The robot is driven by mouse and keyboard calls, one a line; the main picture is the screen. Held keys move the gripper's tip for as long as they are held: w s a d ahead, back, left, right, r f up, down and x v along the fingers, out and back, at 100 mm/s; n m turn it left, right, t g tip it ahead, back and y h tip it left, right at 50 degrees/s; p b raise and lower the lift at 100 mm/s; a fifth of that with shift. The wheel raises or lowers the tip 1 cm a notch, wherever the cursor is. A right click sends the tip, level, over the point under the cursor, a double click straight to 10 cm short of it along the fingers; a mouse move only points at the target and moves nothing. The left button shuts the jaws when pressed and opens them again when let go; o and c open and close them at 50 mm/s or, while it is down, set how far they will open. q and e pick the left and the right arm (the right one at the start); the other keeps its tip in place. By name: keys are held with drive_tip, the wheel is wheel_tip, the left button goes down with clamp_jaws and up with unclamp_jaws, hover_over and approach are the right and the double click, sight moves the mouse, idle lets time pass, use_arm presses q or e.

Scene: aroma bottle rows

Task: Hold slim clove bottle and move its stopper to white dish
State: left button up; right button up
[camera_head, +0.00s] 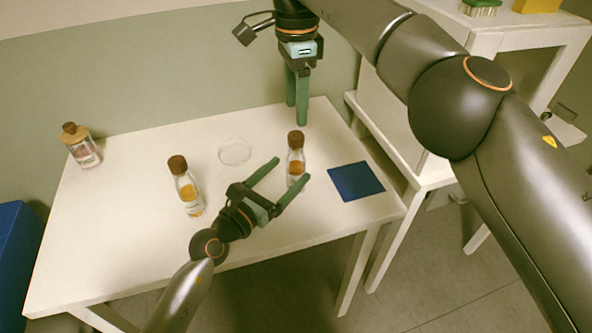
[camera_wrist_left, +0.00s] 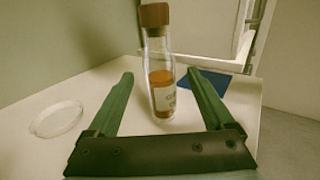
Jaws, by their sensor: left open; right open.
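A slim clear bottle (camera_head: 296,160) with a brown stopper (camera_head: 296,138) and orange contents stands upright on the white table. It also shows in the left wrist view (camera_wrist_left: 160,85), with its stopper (camera_wrist_left: 154,15) on and a label only partly readable. My left gripper (camera_head: 293,170) is open, its fingers pointing at the bottle, which stands at or just beyond the fingertips; contact cannot be told. My right gripper (camera_head: 299,112) is open, pointing down above the back of the table, behind the bottle. A round whitish dish (camera_head: 235,152) lies left of the bottle; it also shows in the left wrist view (camera_wrist_left: 57,119).
Another brown-stoppered bottle (camera_head: 186,188) stands left of my left gripper. A wider bottle (camera_head: 82,146) stands at the far left. A blue square mat (camera_head: 356,181) lies right of the slim bottle. A white shelf unit (camera_head: 405,165) stands beyond the table's right edge.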

sight(290, 169)
use_arm(q)
drive_tip(key=shift+x, duration=2.4)
clamp_jaws()
